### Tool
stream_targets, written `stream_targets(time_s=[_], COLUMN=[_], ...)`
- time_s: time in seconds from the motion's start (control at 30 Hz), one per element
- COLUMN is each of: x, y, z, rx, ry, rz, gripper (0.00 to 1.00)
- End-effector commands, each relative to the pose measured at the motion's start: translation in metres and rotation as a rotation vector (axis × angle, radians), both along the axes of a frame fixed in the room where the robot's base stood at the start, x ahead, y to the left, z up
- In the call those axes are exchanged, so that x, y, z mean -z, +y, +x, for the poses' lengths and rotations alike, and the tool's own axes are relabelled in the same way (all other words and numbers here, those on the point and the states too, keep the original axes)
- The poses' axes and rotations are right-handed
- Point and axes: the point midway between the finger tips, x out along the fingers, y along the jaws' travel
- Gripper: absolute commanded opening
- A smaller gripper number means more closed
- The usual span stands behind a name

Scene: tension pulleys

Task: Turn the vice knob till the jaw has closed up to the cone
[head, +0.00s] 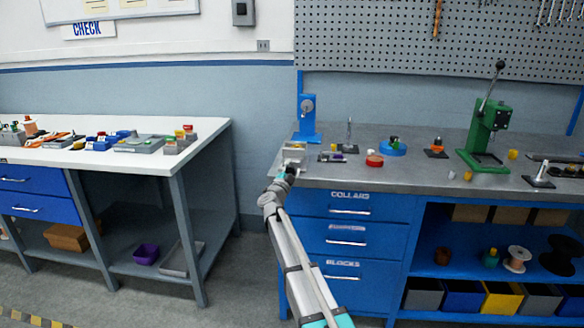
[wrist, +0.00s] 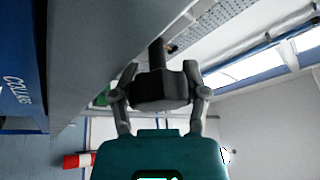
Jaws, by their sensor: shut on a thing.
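The vice (head: 295,148) is a small grey block at the front left corner of the steel-topped workbench in the head view. My gripper (head: 288,173) reaches its near side at the bench's front edge. In the wrist view a dark, faceted knob (wrist: 160,92) on a short dark shaft fills the space between the fingertips. My gripper (wrist: 159,84) is shut on this knob, with one finger on each side. The jaw gap and the cone cannot be made out; they are too small in the head view and out of sight in the wrist view.
A blue press (head: 307,120) stands just behind the vice. A black tray (head: 338,157), a red round part (head: 374,160) and a green lever press (head: 487,135) stand to the right. A white-topped table (head: 205,130) stands left, across a floor gap.

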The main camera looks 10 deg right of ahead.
Motion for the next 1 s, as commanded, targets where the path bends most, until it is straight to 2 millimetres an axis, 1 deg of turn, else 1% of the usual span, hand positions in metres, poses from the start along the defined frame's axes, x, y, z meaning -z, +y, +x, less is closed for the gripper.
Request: stream_targets(time_s=[0.03, 0.2, 0.4, 0.9, 0.93, 1.0], x=[-0.0034, -0.0025, -0.0014, -0.0005, -0.0005, -0.0002], y=[0.0079, 0.007, 0.0065, 0.0068, 0.0068, 0.0066], z=[0.0046, 0.0045, 0.0042, 0.004, 0.004, 0.0037], rx=[-0.015, -0.015, -0.014, -0.015, -0.015, -0.015], ry=[-0.009, -0.042, -0.065, -0.074, -0.074, -0.073], rz=[0.027, 0.128, 0.197, 0.221, 0.221, 0.221], gripper=[0.1, 0.11, 0.1, 0.1, 0.63, 0.73])
